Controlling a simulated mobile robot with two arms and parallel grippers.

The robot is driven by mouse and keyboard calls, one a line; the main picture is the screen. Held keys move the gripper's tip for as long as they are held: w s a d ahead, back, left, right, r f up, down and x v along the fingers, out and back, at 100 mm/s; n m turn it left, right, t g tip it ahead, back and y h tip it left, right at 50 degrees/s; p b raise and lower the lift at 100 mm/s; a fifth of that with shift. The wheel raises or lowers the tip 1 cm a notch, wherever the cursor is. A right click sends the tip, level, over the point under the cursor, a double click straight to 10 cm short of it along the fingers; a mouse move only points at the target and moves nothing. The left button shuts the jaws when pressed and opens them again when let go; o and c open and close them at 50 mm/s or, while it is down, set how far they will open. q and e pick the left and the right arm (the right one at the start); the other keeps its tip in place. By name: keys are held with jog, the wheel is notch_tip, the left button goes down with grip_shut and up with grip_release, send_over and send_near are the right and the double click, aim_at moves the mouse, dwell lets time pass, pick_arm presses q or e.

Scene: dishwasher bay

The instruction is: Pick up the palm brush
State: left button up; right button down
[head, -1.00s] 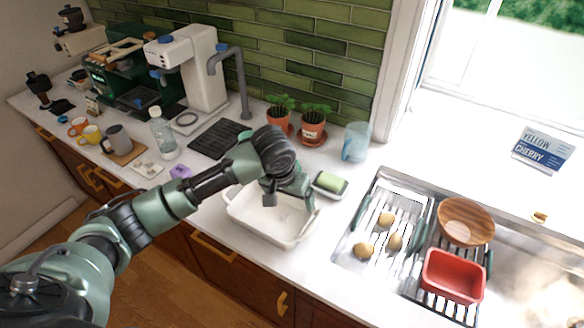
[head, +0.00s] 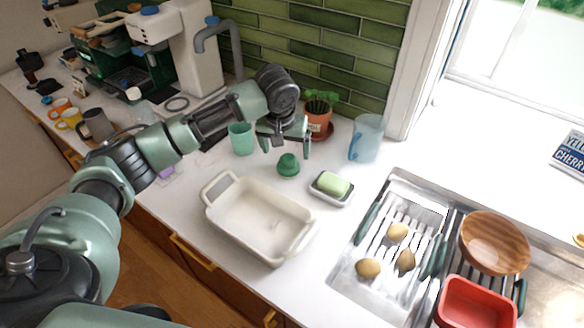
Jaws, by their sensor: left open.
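The palm brush appears to be the small dark green domed thing (head: 288,164) standing on the white counter, behind the white baking dish and left of the soap. My left gripper (head: 286,146) is open and empty, just above and behind the brush in the picture. Its fingers point down and look spread to either side of the brush top; I cannot tell how high they are above it. My right gripper is not in view.
A white baking dish (head: 258,222) stands in front of the brush. A mint cup (head: 241,139) is to its left, and green soap (head: 334,184) on a dish to its right. A potted plant (head: 319,119) and clear blue pitcher (head: 366,138) stand behind. The sink rack holds potatoes (head: 368,267).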

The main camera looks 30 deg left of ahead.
aim_at(288, 159)
pick_arm(q)
jog(key=w+f, duration=0.2)
jog(key=shift+f, duration=0.4)
jog(key=shift+a+f, duration=0.1)
jog(key=shift+f, duration=0.3)
jog(key=shift+f+p, duration=0.25)
jog(key=shift+p, duration=0.05)
jog(key=p+x, duration=0.1)
jog(key=x, duration=0.4)
jog(key=shift+s+a, duration=0.1)
jog(key=shift+a, duration=0.1)
jog(key=c, duration=1.7)
jog(key=shift+o, duration=0.2)
jog(key=shift+r, duration=0.1)
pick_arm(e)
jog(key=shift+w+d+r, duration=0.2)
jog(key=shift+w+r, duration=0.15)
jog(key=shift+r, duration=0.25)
pick_arm(q)
jog(key=shift+r, duration=0.1)
